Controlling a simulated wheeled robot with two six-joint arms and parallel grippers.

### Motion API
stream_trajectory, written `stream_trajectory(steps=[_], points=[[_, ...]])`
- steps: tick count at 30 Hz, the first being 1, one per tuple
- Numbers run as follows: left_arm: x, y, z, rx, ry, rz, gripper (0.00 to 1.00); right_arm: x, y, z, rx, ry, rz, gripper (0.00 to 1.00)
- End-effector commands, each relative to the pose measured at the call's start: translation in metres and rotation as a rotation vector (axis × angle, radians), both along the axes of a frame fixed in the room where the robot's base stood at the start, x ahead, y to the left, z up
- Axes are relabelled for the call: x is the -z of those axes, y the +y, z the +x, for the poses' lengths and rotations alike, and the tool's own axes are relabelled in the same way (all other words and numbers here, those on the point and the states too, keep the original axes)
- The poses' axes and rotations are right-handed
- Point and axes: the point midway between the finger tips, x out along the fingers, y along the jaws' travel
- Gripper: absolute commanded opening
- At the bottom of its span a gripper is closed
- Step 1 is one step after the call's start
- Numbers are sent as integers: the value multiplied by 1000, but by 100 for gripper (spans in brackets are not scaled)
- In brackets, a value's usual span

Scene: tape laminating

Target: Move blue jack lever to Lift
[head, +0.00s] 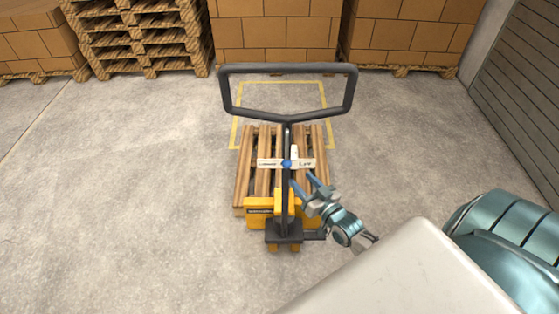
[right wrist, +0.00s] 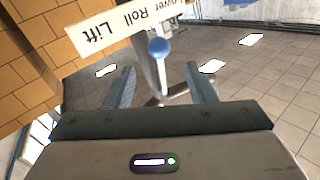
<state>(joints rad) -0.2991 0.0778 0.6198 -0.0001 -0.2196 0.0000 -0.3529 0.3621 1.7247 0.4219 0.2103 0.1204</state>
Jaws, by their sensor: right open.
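The blue jack lever (head: 287,163) is a small round knob on the pallet jack's upright handle shaft. In the head view it shows at the middle of a white label plate (head: 304,163), whose right end reads Lift. My right gripper (head: 301,183) is just below and right of the knob, open and empty. In the right wrist view the blue knob (right wrist: 159,47) stands beyond my open right gripper (right wrist: 161,76), roughly centred between the fingers and apart from them. The label plate (right wrist: 95,38) appears upside down there, with Lift at its left. My left gripper is out of view.
The pallet jack's black loop handle (head: 288,69) rises above the plate. Its yellow body (head: 259,208) is at a wooden pallet (head: 246,165). A yellow floor outline (head: 238,112) lies behind. Stacked boxes (head: 270,32) line the back. Open concrete floor (head: 130,180) is at left.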

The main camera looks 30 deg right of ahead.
Motion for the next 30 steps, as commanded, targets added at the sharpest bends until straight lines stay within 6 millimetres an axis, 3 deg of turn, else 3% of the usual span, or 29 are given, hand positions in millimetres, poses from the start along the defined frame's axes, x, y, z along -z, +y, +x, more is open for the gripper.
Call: stream_trajectory(steps=[10,18,29,30], points=[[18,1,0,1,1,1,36,2,3,70,2,-3,-1,50],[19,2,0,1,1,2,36,1,3,89,0,1,-1,50],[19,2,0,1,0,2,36,0,3,92,1,2,-1,50],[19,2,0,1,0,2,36,0,3,92,1,2,-1,46]])
